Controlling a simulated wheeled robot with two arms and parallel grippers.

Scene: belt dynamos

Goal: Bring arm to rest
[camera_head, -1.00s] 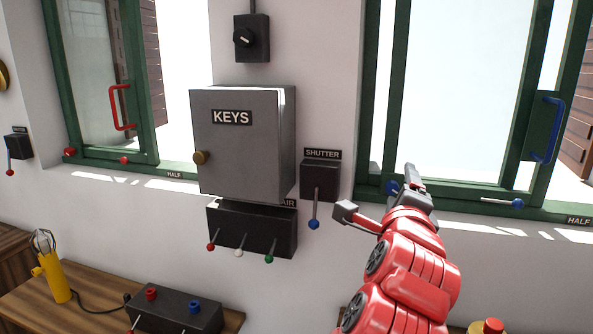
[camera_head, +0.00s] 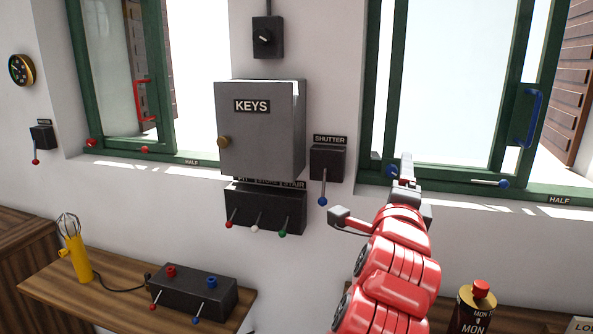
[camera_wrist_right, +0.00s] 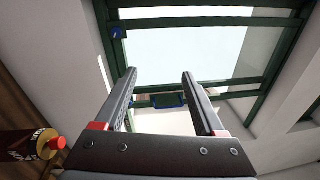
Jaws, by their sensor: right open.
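My right arm, red, rises from the bottom of the head view. Its gripper (camera_head: 405,180) is in front of the sill of the right green window. In the right wrist view the two dark fingers of this gripper (camera_wrist_right: 158,100) stand wide apart with nothing between them. Beyond the fingers are the green window frame (camera_wrist_right: 210,22) and its blue handle (camera_wrist_right: 168,100), apart from the fingers. The blue handle (camera_head: 530,118) also shows in the head view. My left gripper is not in view.
A grey KEYS cabinet (camera_head: 258,140) hangs left of my arm, with a SHUTTER lever box (camera_head: 327,163) beside it. Below are a lever box (camera_head: 265,208) and a table with a black control box (camera_head: 190,295) and yellow lamp (camera_head: 78,257). A red-capped bottle (camera_head: 472,308) stands lower right.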

